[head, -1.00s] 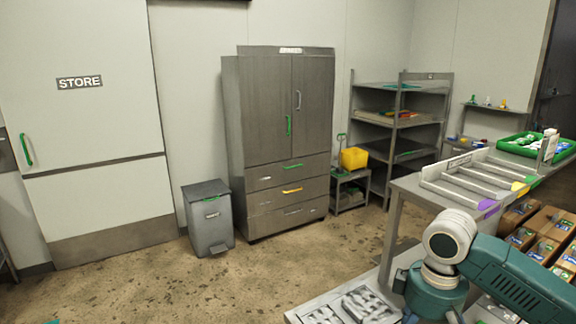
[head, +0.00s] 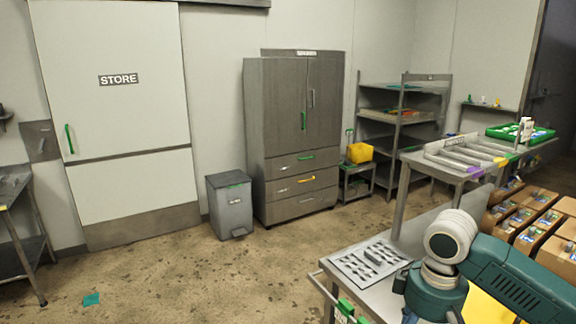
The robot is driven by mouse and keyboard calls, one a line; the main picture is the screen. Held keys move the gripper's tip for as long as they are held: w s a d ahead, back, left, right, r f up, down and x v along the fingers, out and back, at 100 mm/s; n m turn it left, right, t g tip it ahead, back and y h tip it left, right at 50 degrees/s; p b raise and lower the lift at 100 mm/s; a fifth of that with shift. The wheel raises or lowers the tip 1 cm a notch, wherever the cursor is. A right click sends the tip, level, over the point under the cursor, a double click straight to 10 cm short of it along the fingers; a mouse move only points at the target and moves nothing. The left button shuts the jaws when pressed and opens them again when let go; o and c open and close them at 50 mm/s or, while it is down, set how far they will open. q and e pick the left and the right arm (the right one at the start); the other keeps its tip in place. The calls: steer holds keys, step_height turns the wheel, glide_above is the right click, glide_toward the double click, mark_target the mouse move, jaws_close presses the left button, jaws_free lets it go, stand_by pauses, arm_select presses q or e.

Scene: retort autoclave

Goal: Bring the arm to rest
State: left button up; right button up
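One of my arms, teal and white, shows at the lower right of the head view. It is bent, in front of a metal cart or table (head: 340,282). Its gripper is out of the frame below or hidden, so I cannot see whether it holds anything. My other arm and its gripper are not in the picture.
A grey tray (head: 350,262) with cut-outs lies on the near table. A bench (head: 410,158) with lanes and a green crate (head: 545,137) stand at the right, above cardboard boxes (head: 535,238). A bin (head: 230,208) and cabinet (head: 257,170) stand behind. The floor at left is open.

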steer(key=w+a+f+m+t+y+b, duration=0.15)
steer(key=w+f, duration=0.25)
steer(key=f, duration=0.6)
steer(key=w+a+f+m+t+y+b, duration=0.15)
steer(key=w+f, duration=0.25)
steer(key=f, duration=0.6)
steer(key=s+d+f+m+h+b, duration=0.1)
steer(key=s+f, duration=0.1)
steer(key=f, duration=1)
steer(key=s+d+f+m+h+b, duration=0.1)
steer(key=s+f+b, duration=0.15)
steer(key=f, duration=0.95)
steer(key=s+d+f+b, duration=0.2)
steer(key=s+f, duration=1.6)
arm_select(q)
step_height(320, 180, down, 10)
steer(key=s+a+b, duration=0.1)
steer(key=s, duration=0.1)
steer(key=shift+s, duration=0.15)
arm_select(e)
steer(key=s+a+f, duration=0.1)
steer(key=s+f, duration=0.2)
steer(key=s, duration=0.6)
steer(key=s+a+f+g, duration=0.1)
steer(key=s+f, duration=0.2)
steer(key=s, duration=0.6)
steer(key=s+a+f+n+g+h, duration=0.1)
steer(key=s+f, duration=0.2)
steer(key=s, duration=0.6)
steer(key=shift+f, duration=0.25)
